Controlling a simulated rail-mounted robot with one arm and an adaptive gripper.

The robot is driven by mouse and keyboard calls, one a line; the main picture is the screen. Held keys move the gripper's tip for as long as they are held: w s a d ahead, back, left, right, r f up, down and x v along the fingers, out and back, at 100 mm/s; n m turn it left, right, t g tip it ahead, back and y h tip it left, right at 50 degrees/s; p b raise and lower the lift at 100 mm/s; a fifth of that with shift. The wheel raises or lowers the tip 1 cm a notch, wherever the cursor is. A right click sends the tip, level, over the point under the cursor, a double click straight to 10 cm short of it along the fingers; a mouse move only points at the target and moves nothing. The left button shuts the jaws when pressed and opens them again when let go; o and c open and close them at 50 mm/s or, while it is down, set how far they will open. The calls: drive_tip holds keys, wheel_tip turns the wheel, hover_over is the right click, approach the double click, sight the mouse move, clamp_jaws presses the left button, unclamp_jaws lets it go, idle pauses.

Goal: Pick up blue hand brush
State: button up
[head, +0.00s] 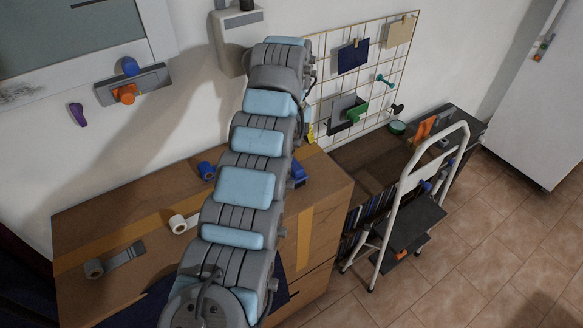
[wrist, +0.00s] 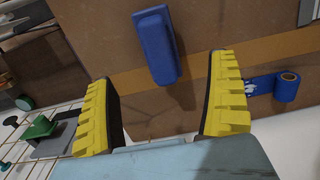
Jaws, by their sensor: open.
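The blue hand brush (wrist: 157,45) is a long, rounded blue block lying on the brown top of the wooden cabinet, near its far end in the wrist view. In the head view, part of a blue thing that looks like the brush (head: 299,172) shows just right of my arm; the rest is hidden. My gripper (wrist: 163,72) is open, with yellow ribbed fingers spread left and right. In the wrist view the brush appears between and beyond the fingertips, apart from them. Nothing is held. My arm hides the gripper in the head view.
A blue tape roll (wrist: 286,88) lies right of the brush in the wrist view; it also shows in the head view (head: 206,170). A wire grid (head: 385,70) with hung items is on the wall. A white step stool (head: 405,185) stands right.

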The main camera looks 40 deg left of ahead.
sight(292, 169)
drive_tip(key=shift+a+f+p, duration=0.1)
drive_tip(key=shift+f+p, duration=1.45)
drive_tip(key=shift+f, duration=3.2)
drive_tip(key=c, duration=1.3)
drive_tip(key=shift+w, duration=0.1)
drive_tip(key=shift+r, duration=0.1)
